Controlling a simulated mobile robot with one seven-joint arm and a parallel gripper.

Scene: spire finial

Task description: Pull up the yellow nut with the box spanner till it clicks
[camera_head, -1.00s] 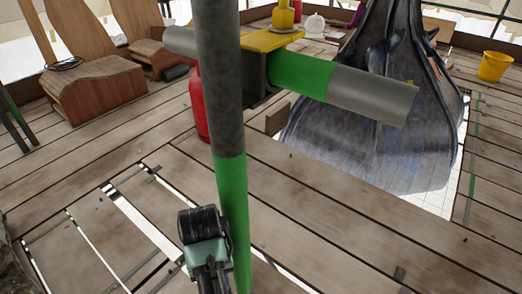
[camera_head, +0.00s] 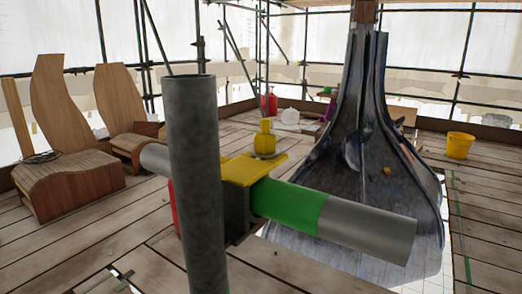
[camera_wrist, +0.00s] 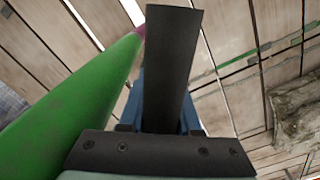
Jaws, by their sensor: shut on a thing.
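The yellow nut (camera_head: 265,140) shows in the head view, upright on the yellow coupler (camera_head: 254,168) at the tube crossing. The coupler joins a horizontal tube with a green band (camera_head: 288,204) close to a grey upright tube (camera_head: 194,170). My gripper (camera_wrist: 174,30) shows only in the wrist view, with one dark finger across the middle. It is shut on a blue thing (camera_wrist: 189,117), likely the box spanner, mostly hidden behind the finger. A green tube (camera_wrist: 75,110) runs close along its left. The head view does not show the gripper, so its distance from the nut cannot be told.
The upright tube stands in front of the coupler at left. A large dark flared spire (camera_head: 370,190) rises behind the horizontal tube, in a floor opening. Wooden shapes (camera_head: 68,185) stand at left, a yellow bucket (camera_head: 459,145) at right. Plank floor lies between.

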